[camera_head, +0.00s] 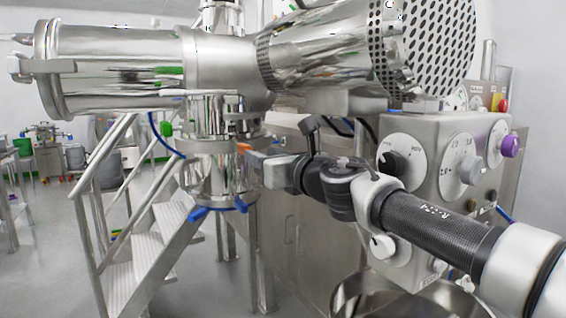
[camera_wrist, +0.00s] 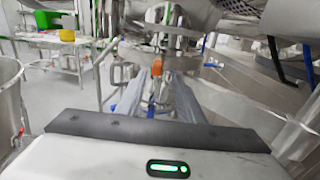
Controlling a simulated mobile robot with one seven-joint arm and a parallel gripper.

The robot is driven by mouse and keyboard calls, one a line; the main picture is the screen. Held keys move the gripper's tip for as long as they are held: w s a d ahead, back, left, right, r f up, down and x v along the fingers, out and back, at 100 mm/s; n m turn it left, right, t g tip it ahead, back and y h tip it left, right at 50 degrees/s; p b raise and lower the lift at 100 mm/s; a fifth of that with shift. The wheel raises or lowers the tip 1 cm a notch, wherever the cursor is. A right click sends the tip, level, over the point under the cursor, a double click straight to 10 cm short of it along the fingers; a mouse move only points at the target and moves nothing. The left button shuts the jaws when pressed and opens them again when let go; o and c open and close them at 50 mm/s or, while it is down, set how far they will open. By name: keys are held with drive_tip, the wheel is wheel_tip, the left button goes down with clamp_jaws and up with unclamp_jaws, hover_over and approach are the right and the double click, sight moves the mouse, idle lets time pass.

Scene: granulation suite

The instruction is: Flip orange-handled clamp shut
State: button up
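The orange clamp handle (camera_head: 243,148) shows as a small orange piece on the upper part of the steel vertical column (camera_head: 224,176). In the wrist view the orange handle (camera_wrist: 156,92) appears between my fingertips, in the middle of the picture. My gripper (camera_head: 255,159) reaches in from the right, with its tips close to the handle. The wrist view shows the two fingers of my gripper (camera_wrist: 161,84) apart. I cannot tell whether they touch the handle. The rest of the clamp is hard to make out.
Blue handles (camera_head: 198,214) sit lower on the column. A metal staircase with rails (camera_head: 150,235) stands to the left. A grey control box with dials (camera_head: 452,165) is close to my arm on the right. A large steel vessel with a perforated guard (camera_head: 425,45) hangs above.

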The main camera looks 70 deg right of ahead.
drive_tip(key=v, duration=0.8)
drive_tip(key=shift+p, duration=0.3)
